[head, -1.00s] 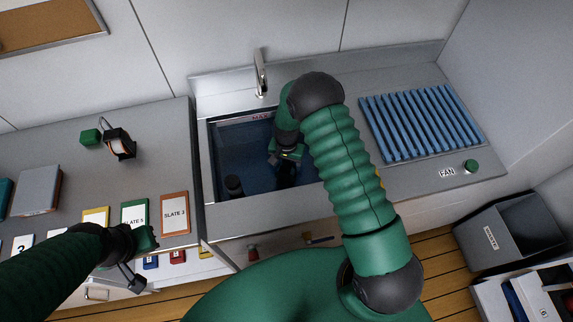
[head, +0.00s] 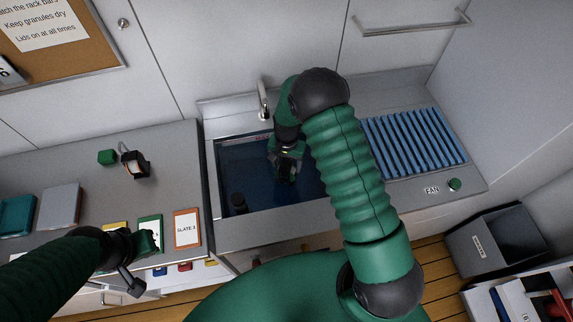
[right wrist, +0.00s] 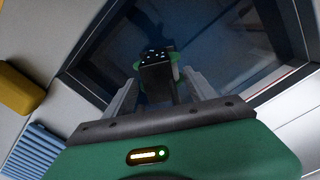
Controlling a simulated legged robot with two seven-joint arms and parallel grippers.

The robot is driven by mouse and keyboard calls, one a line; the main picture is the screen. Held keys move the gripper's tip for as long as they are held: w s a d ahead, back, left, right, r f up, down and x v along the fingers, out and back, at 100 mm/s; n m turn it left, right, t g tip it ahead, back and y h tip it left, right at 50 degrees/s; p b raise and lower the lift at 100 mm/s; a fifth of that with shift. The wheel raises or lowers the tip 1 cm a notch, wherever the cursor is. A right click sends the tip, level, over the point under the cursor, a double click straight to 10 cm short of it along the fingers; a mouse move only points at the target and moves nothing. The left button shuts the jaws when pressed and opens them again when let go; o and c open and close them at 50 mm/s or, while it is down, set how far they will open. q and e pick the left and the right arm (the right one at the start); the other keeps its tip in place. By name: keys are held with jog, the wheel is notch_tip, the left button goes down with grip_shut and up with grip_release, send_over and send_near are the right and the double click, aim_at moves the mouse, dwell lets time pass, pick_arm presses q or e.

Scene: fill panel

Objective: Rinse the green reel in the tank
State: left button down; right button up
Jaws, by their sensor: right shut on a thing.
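The tank (head: 222,185) is a dark blue basin sunk in the grey counter, with a tap (head: 263,100) behind it. My right gripper (head: 287,165) reaches down over the tank. It is shut on a dark block-like body with green edges, which I take as the green reel (right wrist: 157,72). In the right wrist view the reel sits between both fingers, with pale dots on its dark face. I cannot tell whether it is under the water. My left gripper (head: 148,242) hangs over the counter's front edge by the slates, and its jaws are unclear.
A blue slatted rack (head: 415,140) lies to the right, with a green fan knob (head: 454,185). A small black device (head: 135,163) and a green block (head: 107,157) stand on the left counter. A grey bin (head: 505,237) stands right.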

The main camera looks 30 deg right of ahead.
notch_tip(320, 180, up, 11)
jog(key=p, duration=0.7)
jog(key=shift+r, duration=0.2)
